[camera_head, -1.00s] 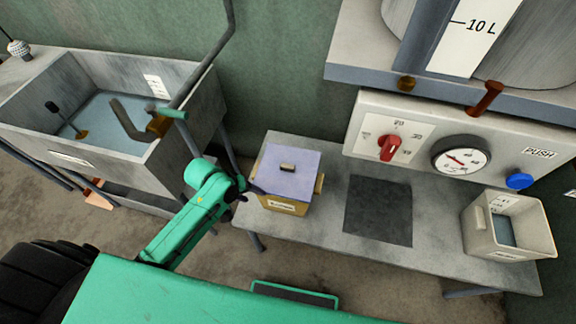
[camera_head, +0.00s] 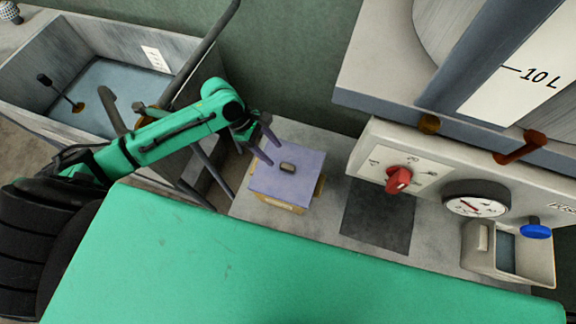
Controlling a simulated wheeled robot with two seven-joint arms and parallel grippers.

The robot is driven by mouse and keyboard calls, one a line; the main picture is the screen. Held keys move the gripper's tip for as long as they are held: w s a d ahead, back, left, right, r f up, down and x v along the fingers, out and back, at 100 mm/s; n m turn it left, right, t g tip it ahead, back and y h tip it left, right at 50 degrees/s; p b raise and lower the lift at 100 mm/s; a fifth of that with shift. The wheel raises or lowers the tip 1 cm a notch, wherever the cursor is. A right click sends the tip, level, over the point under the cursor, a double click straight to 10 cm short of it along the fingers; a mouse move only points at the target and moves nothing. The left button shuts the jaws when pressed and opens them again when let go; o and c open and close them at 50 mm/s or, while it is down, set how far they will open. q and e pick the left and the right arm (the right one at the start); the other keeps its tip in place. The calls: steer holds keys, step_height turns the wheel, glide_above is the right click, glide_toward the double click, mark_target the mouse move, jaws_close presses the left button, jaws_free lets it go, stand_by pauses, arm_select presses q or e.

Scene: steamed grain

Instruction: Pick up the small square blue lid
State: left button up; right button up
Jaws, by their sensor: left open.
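The square blue lid (camera_head: 300,180) lies flat on a yellowish box (camera_head: 268,202) on the grey table. A small dark handle (camera_head: 288,168) stands at the lid's middle. My left gripper (camera_head: 268,147) is open at the lid's back left, its two dark fingers pointing toward the handle. The fingers overlap the lid's edge in the picture; I cannot tell whether they touch it. The handle is not between the fingers. My right gripper is not in view.
A dark square plate (camera_head: 378,215) lies on the table (camera_head: 335,222) right of the box. A white container (camera_head: 508,252) stands further right, below a panel with a red knob (camera_head: 398,179) and gauge (camera_head: 476,203). A sink (camera_head: 60,115) stands at left.

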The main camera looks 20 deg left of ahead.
mark_target(288, 166)
arm_select(q)
steer(key=x, duration=0.7)
steer(key=shift+w+d+f+p, duration=0.15)
steer(key=shift+w+f+p, duration=0.05)
steer(key=shift+p, duration=0.2)
steer(key=shift+s+d+f, duration=0.1)
steer(key=shift+d+f, duration=0.1)
steer(key=shift+f, duration=0.15)
jaws_close()
